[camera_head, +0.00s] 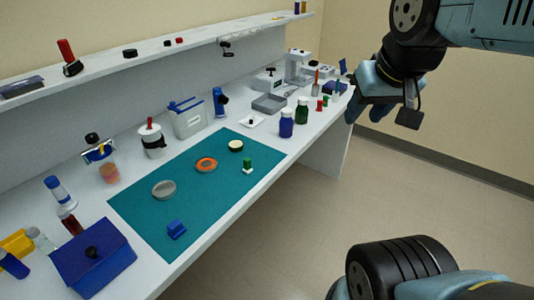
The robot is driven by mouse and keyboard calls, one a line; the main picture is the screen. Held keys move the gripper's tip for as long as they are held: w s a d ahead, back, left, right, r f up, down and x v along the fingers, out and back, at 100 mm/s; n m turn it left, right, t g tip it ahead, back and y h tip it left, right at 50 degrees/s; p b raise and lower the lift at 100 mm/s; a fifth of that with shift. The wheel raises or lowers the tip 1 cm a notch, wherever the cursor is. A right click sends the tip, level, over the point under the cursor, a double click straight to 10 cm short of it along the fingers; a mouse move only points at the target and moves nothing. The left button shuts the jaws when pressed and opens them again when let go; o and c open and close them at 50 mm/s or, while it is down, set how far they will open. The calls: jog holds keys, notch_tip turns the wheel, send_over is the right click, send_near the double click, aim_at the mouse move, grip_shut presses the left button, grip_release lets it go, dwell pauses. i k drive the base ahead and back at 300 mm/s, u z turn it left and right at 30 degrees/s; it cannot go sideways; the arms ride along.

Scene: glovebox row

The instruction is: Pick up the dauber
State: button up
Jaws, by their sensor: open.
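I cannot tell for sure which thing is the dauber. On the teal mat (140,212) stands a small green-topped piece with a white base (247,167). A small blue block-like piece (177,230) is near the mat's front edge. A grey round dish (164,190), an orange ring (206,165) and a cream disc with a dark rim (236,146) also lie on the mat. My gripper (364,112) is at the upper right, open and seemingly empty, in front of the bench's far right end and apart from everything on the mat.
Blue (286,124) and green (302,111) bottles stand just beyond the mat's right end. A blue box with a black knob (95,262) is at the near left. A shelf (150,54) runs above the bench. Open floor (300,220) lies in front.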

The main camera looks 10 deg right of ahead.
aim_at(247, 162)
jog(key=z, duration=0.9)
jog(key=k, duration=1.25)
jog(key=u, duration=1.65)
jog(key=i, duration=1.05)
jog(key=u, duration=0.05)
